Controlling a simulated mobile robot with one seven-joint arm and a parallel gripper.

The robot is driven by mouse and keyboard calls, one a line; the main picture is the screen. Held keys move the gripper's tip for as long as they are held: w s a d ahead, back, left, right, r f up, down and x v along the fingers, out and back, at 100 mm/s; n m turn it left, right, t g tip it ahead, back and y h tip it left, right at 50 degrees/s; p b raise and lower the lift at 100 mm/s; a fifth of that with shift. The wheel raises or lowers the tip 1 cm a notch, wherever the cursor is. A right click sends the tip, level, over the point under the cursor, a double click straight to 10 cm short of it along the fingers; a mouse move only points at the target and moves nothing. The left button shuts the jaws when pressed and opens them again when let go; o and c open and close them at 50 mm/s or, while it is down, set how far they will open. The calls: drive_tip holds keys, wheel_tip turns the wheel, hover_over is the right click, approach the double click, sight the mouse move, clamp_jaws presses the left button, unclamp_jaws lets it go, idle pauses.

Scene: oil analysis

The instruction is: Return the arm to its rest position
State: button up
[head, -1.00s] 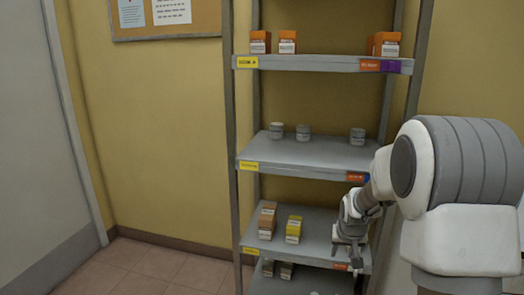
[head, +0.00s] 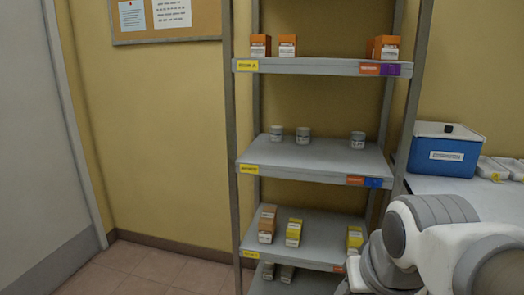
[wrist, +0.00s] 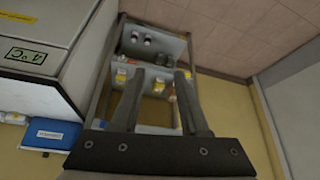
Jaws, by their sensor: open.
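My arm (head: 440,235) shows at the lower right of the head view, folded in close to my body. My gripper is out of the head view. In the wrist view my gripper (wrist: 157,90) has its two dark fingers spread apart with nothing between them. It is clear of the shelving unit, which lies beyond the fingers in that view.
The grey shelf unit (head: 310,157) holds orange boxes (head: 260,46), white jars (head: 303,135) and yellow boxes (head: 293,232). A table to its right bears a blue cooler (head: 445,150) and white packs (head: 492,168). Open floor (head: 140,270) lies at the left.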

drive_tip(key=s+r+p, duration=0.2)
drive_tip(key=r+p, duration=0.8)
drive_tip(key=p, duration=0.1)
drive_tip(key=s+r+p, duration=0.2)
drive_tip(key=r+p, duration=0.8)
drive_tip(key=r, duration=0.1)
drive_tip(key=shift+a+r+p, duration=0.2)
drive_tip(key=shift+a+p, duration=0.1)
drive_tip(key=shift+p, duration=0.1)
idle(0.4)
